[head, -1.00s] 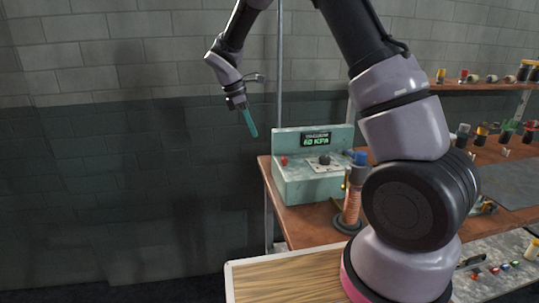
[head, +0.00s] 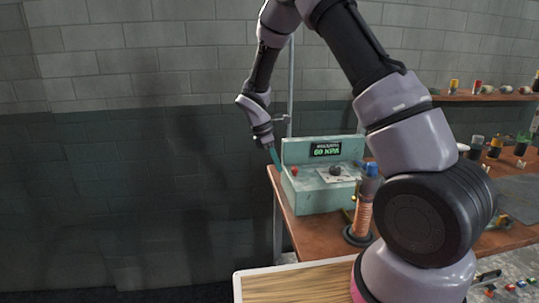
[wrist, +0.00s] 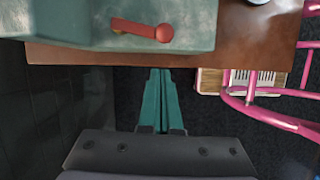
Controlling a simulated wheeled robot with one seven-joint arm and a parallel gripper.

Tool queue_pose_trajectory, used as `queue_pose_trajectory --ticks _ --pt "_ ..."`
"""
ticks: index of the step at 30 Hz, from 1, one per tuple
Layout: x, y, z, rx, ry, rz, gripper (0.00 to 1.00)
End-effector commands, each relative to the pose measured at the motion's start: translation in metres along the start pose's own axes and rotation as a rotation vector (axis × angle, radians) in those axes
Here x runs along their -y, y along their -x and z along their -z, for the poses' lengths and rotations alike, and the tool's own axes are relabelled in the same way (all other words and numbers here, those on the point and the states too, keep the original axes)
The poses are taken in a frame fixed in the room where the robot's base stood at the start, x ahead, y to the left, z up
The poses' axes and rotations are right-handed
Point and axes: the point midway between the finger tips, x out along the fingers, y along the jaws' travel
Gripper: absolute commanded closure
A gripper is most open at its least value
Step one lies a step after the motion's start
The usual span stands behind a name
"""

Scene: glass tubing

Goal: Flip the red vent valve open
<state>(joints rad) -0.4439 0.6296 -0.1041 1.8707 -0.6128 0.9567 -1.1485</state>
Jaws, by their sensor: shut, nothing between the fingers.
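The red vent valve (wrist: 146,31) is a small red lever with a round knob on the pale green vacuum box (wrist: 75,20). My gripper (wrist: 161,72) has teal fingers that are shut and empty. In the wrist view the fingertips lie just below the bench edge, apart from the valve in the picture. In the head view my gripper (head: 276,160) is beside the left end of the box, close to the valve; whether it touches cannot be told.
The box stands on a brown bench (head: 316,228). A copper-coloured coil with a blue top (head: 364,215) stands right of the box. A thin vertical pole (head: 290,90) rises behind my gripper. Pink tubing (wrist: 270,110) shows at right. Left of the bench is clear.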

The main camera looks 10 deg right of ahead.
Motion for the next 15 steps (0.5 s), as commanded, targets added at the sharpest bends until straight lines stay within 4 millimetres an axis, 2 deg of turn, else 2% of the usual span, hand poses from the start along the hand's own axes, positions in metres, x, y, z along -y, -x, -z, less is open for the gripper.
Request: queue_pose_trajectory --ticks 1,6,15 --pt "0.000 -0.003 -0.008 0.000 -0.005 0.001 1.00" --pt "0.000 -0.008 -0.021 -0.001 -0.002 0.000 1.00" --pt "0.000 -0.009 -0.024 -0.001 -0.001 -0.001 1.00"
